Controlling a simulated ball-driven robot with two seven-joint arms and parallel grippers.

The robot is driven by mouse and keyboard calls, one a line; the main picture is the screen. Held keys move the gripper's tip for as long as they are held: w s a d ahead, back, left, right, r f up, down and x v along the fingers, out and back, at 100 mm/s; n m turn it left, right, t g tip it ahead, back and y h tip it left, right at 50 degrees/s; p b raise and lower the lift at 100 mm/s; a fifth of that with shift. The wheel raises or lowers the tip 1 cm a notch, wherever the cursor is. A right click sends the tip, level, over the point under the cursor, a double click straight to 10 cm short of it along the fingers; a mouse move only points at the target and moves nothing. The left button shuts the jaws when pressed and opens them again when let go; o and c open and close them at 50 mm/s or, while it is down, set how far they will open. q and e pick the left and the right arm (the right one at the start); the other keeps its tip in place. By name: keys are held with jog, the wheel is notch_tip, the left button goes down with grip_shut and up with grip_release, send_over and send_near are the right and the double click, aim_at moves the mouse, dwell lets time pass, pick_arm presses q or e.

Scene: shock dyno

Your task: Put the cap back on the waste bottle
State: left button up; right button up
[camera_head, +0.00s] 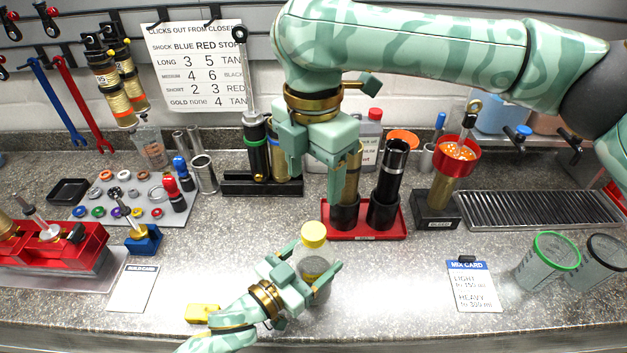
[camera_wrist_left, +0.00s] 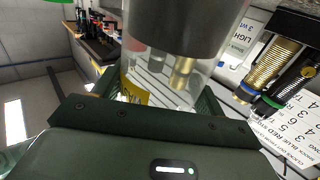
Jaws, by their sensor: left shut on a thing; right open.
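My left gripper (camera_head: 318,281) is shut on a clear bottle (camera_head: 313,268) with dark grey contents at the front middle of the counter; I take it for the waste bottle. A yellow cap (camera_head: 313,233) shows at the bottle's top; I cannot tell whether it is seated or loose. In the left wrist view the clear bottle wall (camera_wrist_left: 165,75) fills the space between the fingers, with dark contents and a yellow patch beside it. My right gripper (camera_head: 312,183) is open and points down above and behind the cap, apart from it.
A yellow block (camera_head: 203,313) lies left of my left gripper. Behind stand a red tray (camera_head: 370,234) with dark cylinders and a black stand (camera_head: 262,187) with shocks. The mix card (camera_head: 473,289) and clear cups (camera_head: 548,261) are at right.

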pick_arm(q)
jog(key=o, duration=2)
jog(key=shift+c, duration=0.2)
jog(key=shift+s+a, duration=0.1)
jog(key=v, duration=1.6)
